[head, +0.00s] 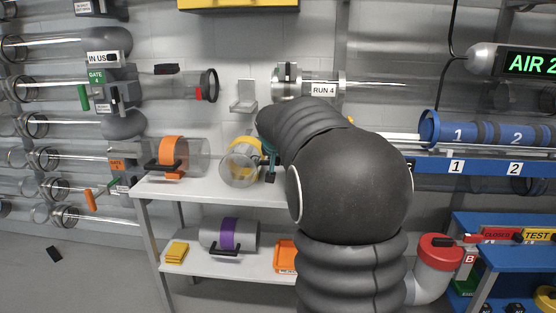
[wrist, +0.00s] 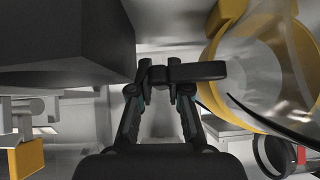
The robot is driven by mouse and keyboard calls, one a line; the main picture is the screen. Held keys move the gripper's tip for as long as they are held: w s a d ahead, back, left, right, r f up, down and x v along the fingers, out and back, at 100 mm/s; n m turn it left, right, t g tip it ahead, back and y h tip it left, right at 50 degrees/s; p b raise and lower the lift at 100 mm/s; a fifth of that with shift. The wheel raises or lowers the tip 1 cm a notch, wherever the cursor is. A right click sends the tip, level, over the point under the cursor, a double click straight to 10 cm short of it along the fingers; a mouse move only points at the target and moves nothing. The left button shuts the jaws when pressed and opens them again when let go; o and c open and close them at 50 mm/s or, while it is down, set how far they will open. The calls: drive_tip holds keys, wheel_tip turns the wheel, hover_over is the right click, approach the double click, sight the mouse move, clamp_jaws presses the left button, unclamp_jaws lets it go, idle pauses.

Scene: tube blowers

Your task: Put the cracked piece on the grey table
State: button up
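A clear tube piece with a yellow band (head: 243,161) is at the grey table (head: 215,190), right of the orange-banded piece. In the wrist view the yellow-banded piece (wrist: 226,45) fills the right side, tilted, with a dark curved line across its clear wall that looks like a crack. My gripper (wrist: 163,82) has its fingers closed about a black bar, which looks like this piece's handle. In the head view my gripper (head: 268,163) is mostly hidden behind my arm. I cannot tell whether the piece touches the tabletop.
An orange-banded clear piece (head: 173,156) stands on the table's left part. The lower shelf holds a purple-banded piece (head: 230,233), a yellow block (head: 176,252) and an orange item (head: 285,256). Clear tubes line the left wall. A blue rack (head: 480,166) is at right.

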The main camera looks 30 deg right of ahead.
drive_tip(key=shift+o, duration=0.6)
drive_tip(key=shift+s+a+r, duration=0.1)
drive_tip(key=shift+r, duration=0.1)
drive_tip(key=v, duration=1.2)
drive_tip(key=s+a+f+n+y, duration=0.1)
drive_tip(key=s+a+f, duration=0.4)
drive_tip(key=s, duration=0.5)
drive_tip(key=s+a+f+n+g+y, duration=0.1)
drive_tip(key=s+a+f+n+y, duration=0.1)
drive_tip(key=s+a+f, duration=0.4)
drive_tip(key=s+a+f+n+g+y, duration=0.1)
drive_tip(key=s+a+f+n, duration=0.3)
drive_tip(key=s, duration=1)
drive_tip(key=a+f, duration=0.1)
drive_tip(key=a, duration=0.2)
drive_tip(key=shift+a+f+y, duration=0.3)
drive_tip(key=shift+a+y, duration=0.05)
drive_tip(key=shift+y, duration=0.05)
